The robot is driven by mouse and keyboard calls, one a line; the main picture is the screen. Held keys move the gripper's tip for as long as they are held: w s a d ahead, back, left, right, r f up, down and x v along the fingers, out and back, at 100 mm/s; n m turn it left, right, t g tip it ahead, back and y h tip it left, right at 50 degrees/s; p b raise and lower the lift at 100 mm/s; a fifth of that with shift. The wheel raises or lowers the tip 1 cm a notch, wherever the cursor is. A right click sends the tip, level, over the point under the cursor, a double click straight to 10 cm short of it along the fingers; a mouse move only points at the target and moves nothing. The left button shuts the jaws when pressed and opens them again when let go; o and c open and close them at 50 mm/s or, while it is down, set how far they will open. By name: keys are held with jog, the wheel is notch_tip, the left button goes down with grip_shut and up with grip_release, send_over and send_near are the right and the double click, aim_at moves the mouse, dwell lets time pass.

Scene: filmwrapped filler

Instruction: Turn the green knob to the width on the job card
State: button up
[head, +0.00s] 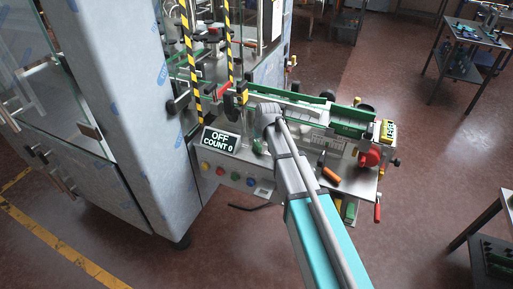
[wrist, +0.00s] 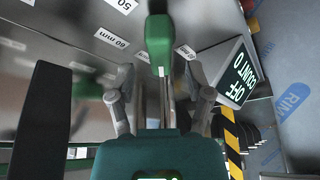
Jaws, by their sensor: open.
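The green knob (wrist: 160,38) is a long bar-shaped handle in the upper middle of the wrist view, with a small white mark at its near end. White width labels stand around it; one reads 60 mm (wrist: 112,38), and others are cut off or hard to read. My gripper (wrist: 160,95) is open, its two grey fingers spread left and right, with the knob ahead between their lines; I cannot tell whether they touch it. In the head view the knob (head: 257,146) shows beside my arm's end (head: 268,112). I cannot pick out a readable job card.
A display (head: 220,141) reads OFF, COUNT 0, close by the knob. Coloured buttons (head: 220,171) line the panel below it. Yellow-black striped posts (head: 190,60) rise behind. An orange handle (head: 330,174) and a red knob (head: 370,157) sit to the right.

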jog(key=shift+b+x, duration=1.05)
jog(key=shift+x, duration=0.4)
grip_shut()
